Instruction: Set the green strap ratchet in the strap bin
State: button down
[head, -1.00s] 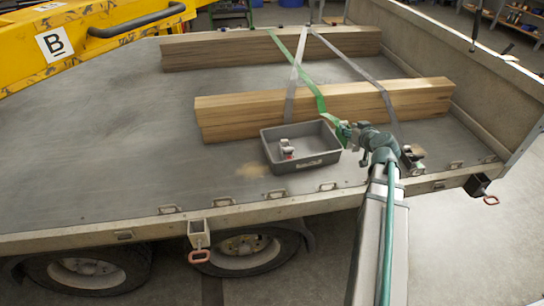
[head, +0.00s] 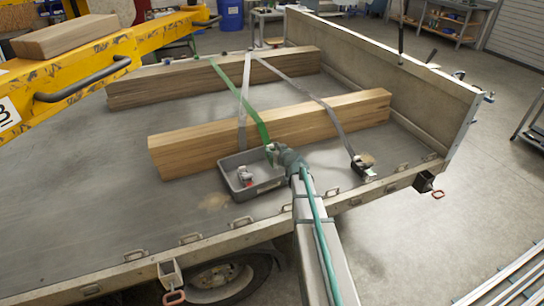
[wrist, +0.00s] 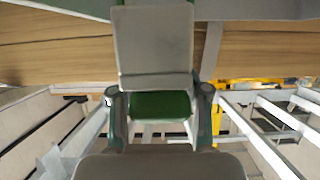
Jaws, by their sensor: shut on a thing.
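My gripper (head: 274,153) is at the back right corner of the grey strap bin (head: 240,199), beside the front timber. In the wrist view my gripper (wrist: 160,108) is shut on the green strap ratchet (wrist: 160,104), whose green part shows between the fingers. A broad grey plate blocks the view above it. The green strap (head: 257,116) runs from the back timber over the front timber down to my gripper. A grey ratchet with a red spot (head: 244,175) lies inside the bin on the left. The bin's right side is partly hidden by my arm.
The front timber (head: 330,122) lies right behind the bin. A grey strap (head: 325,112) ends at a dark ratchet (head: 362,166) on the deck to the right. The trailer's deck edge (head: 210,241) is in front, and bare deck (head: 110,215) lies left of the bin.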

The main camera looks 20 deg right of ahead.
aim_at(272, 159)
jog(key=shift+w+a+f, duration=0.1)
jog(key=shift+w+f, duration=0.25)
jog(key=f, duration=0.3)
jog(key=shift+w+a, duration=0.15)
jog(key=shift+w, duration=0.2)
jog(key=shift+f, duration=0.45)
jog(key=shift+s+f+b, duration=0.1)
jog(key=shift+f+b, duration=0.55)
jog(key=shift+b, duration=0.35)
jog(key=c, duration=0.6)
grip_release()
jog(key=shift+o, duration=0.2)
jog(key=shift+r+p, duration=0.25)
jog(key=shift+p, duration=0.1)
